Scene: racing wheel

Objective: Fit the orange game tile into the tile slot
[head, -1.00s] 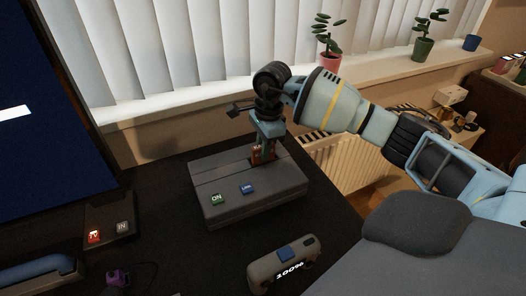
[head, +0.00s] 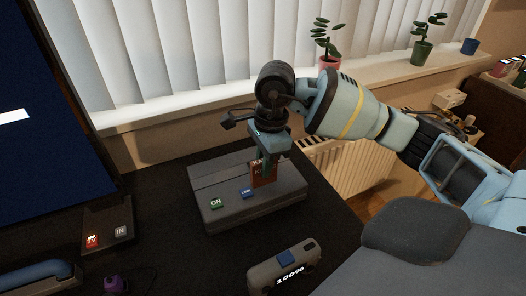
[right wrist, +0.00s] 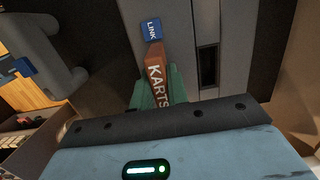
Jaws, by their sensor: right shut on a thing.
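The orange game tile (head: 264,174), marked KARTS, is in my right gripper (head: 268,155), which is shut on it. The tile stands upright over the top of the grey console (head: 222,211); whether it touches the top I cannot tell. In the right wrist view the tile (right wrist: 158,76) sits between the green fingers (right wrist: 160,92), near the blue LINK button (right wrist: 152,29). The dark, empty tile slot (right wrist: 207,67) lies in the console top to the right of the tile, apart from it. The slot is not clearly visible in the head view. My left gripper is not in view.
A TV/IN switch box (head: 108,236) and a screen (head: 45,120) are at left. A windowsill (head: 200,110) with plants runs behind.

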